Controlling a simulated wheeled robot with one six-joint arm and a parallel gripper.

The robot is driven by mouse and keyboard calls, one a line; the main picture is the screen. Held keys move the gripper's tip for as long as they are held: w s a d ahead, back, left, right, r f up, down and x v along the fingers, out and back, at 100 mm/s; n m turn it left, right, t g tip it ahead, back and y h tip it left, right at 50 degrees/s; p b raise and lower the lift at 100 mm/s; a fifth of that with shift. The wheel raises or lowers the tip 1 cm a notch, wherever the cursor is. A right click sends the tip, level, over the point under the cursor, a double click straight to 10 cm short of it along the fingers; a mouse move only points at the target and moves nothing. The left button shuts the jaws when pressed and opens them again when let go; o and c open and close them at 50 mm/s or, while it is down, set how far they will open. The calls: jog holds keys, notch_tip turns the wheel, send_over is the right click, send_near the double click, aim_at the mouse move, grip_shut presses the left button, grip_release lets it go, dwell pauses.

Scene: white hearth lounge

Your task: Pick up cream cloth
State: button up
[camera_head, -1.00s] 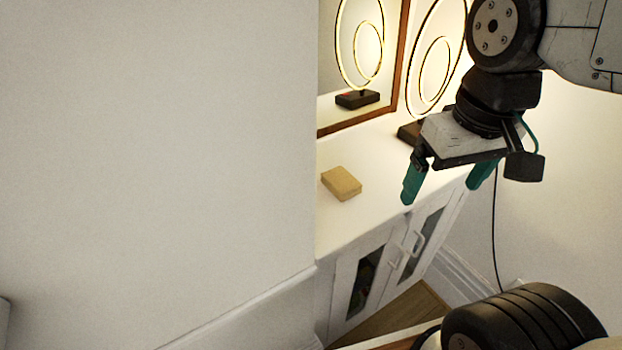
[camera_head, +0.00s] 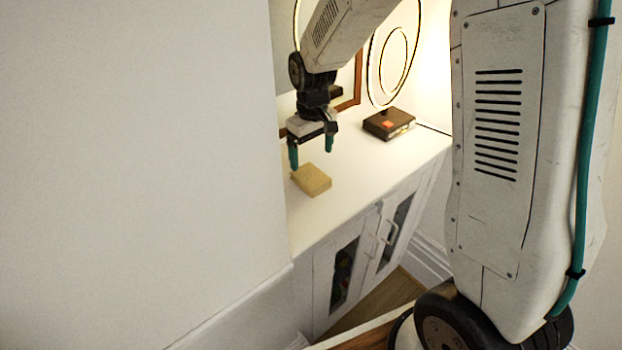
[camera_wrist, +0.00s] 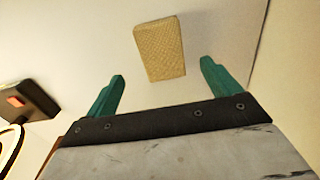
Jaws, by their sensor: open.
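The cream cloth (camera_head: 312,180) is a small tan, folded block lying flat on the white cabinet top, near the wall corner. It also shows in the wrist view (camera_wrist: 160,49), with a woven texture, ahead of and between the lines of the fingers. My gripper (camera_head: 311,159) has teal fingers and is open and empty. It is over the cabinet top, just behind and above the cloth in the head view. In the wrist view my gripper (camera_wrist: 162,84) has its fingers spread wider than the cloth. No contact with the cloth shows.
A ring lamp on a dark wooden base (camera_head: 388,124) stands on the cabinet top (camera_head: 352,195) to the right of the cloth. A wood-framed mirror (camera_head: 349,96) is behind. A white wall (camera_head: 140,160) closes off the left side. The cabinet front has glass doors.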

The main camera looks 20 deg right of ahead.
aim_at(311, 175)
notch_tip(311, 175, down, 8)
jog(key=shift+a+r, duration=0.15)
jog(key=shift+r, duration=0.1)
jog(key=c, duration=1.1)
